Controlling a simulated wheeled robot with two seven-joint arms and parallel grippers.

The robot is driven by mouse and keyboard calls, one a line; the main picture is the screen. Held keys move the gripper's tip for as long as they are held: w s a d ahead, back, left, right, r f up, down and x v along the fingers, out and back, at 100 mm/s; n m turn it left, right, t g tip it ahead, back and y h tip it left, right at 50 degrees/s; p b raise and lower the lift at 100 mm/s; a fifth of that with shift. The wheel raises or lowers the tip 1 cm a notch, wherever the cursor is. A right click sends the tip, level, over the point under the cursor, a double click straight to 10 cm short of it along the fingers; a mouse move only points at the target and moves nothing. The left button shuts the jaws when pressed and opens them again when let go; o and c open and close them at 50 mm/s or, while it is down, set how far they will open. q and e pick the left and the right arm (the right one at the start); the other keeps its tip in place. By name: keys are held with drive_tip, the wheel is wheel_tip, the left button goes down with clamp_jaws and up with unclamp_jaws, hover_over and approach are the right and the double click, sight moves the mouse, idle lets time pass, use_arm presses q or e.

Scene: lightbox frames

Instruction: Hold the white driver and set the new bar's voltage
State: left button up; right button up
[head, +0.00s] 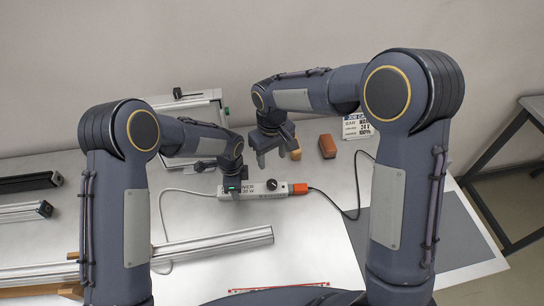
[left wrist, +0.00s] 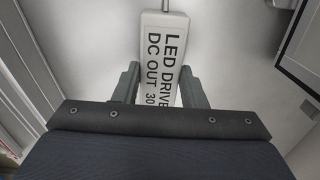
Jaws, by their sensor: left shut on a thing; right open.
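The white driver (head: 254,195) lies on the table with a dark round knob (head: 272,184) on its top near the right end. A white cable leaves its left end, and an orange connector (head: 299,188) with a black cable is at its right end. My left gripper (head: 231,187) is shut on the driver's left part. In the left wrist view its fingers (left wrist: 160,88) stand on both sides of the driver (left wrist: 163,45), whose print reads LED DRIVE, DC OUT. My right gripper (head: 279,155) is open above and behind the driver, near the knob. A job card (head: 360,125) shows "24"; its small print is unclear.
A brown block (head: 327,146) and a tan piece (head: 295,154) lie near my right gripper. A long aluminium bar (head: 215,246) lies in front, with shorter profiles (head: 25,211) at left. A white framed panel (head: 185,108) stands behind. A grey mat (head: 450,235) is at right.

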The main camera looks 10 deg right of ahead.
use_arm(q)
drive_tip(key=o, duration=1.2)
